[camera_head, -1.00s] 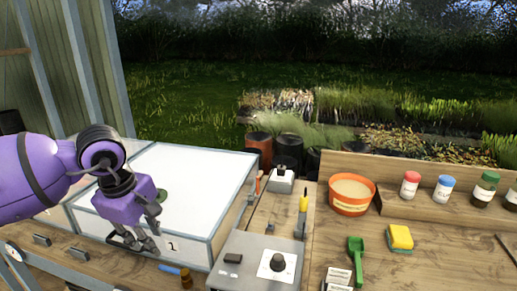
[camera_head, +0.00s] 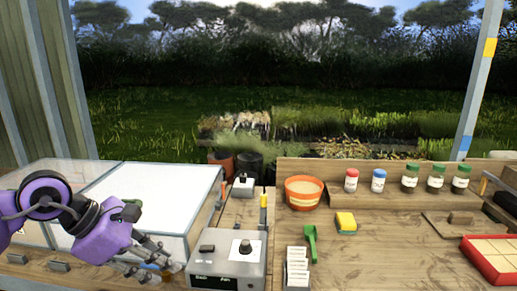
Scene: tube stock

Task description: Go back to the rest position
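My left gripper (camera_head: 156,261) is at the lower left, its purple body and grey fingers pointing right. The fingers look spread apart, with nothing visible between them. It hangs before the front right part of a white-topped box (camera_head: 160,190) and hides much of its front face. The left arm comes in from the left edge. My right gripper is out of view.
A grey device (camera_head: 230,268) with a black knob stands right of the gripper. Beyond it are white packets (camera_head: 297,268), a green scoop (camera_head: 310,240), a yellow sponge (camera_head: 346,222) and an orange pot (camera_head: 303,193). Lidded jars (camera_head: 410,178) line the back shelf. A red tray (camera_head: 490,258) sits far right.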

